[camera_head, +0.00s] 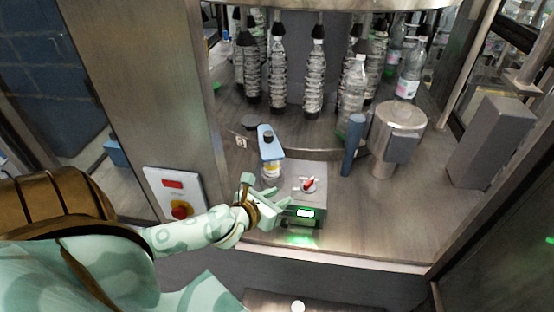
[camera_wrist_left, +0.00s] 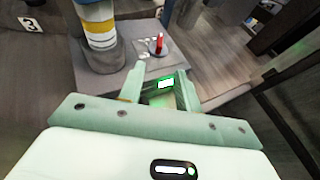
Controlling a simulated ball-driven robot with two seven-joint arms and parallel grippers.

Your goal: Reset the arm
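My left gripper (camera_head: 278,196) reaches in from the left and is just left of a small grey control box (camera_head: 305,178). Its fingers are apart with nothing seen between them; the gap also shows in the left wrist view (camera_wrist_left: 161,78). The box has a red-handled switch (camera_head: 309,184) on top and a lit green-framed display (camera_head: 305,213) on its front. A blue arm (camera_head: 270,145) with a dark knob sits on a post behind the gripper. In the wrist view, the red switch (camera_wrist_left: 159,43) stands beyond the fingertips. My right gripper is not in view.
Several clear bottles (camera_head: 314,80) hang in the machine at the back. A blue upright post (camera_head: 353,145) and a metal canister (camera_head: 397,135) stand right of the box. A panel with a red-and-yellow button (camera_head: 180,210) is at left. The deck at right front is clear.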

